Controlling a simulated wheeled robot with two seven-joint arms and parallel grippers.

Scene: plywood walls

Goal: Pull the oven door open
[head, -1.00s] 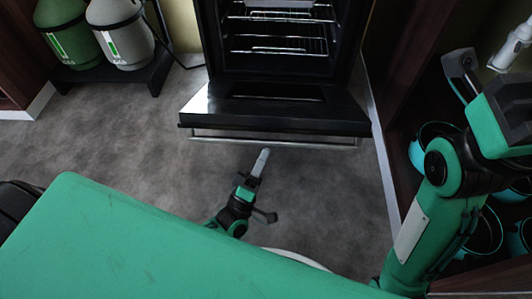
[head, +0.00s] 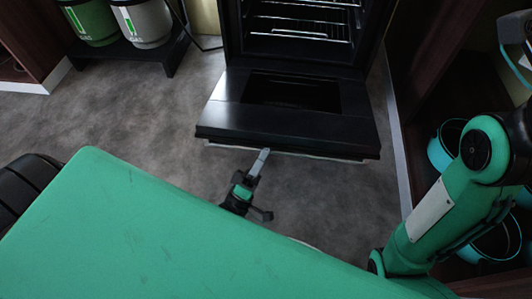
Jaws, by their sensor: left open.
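The black oven (head: 300,28) stands at the top centre with its racks in sight. Its door (head: 290,128) is hinged down and lies wide open, its inner face up. Only a thin pale strip of the handle (head: 300,154) shows under the door's front edge. My left gripper (head: 262,184) is open and empty, just in front of the door. One pale finger points up at the door's front edge; I cannot tell whether it touches. My right arm is at the right; its gripper is mostly cut off at the top right edge (head: 525,45).
Green (head: 92,22) and white (head: 142,22) canisters stand on a low black stand at the upper left. Teal-rimmed pots (head: 440,150) sit in the dark shelf at the right. Grey floor (head: 130,110) is clear left of the door.

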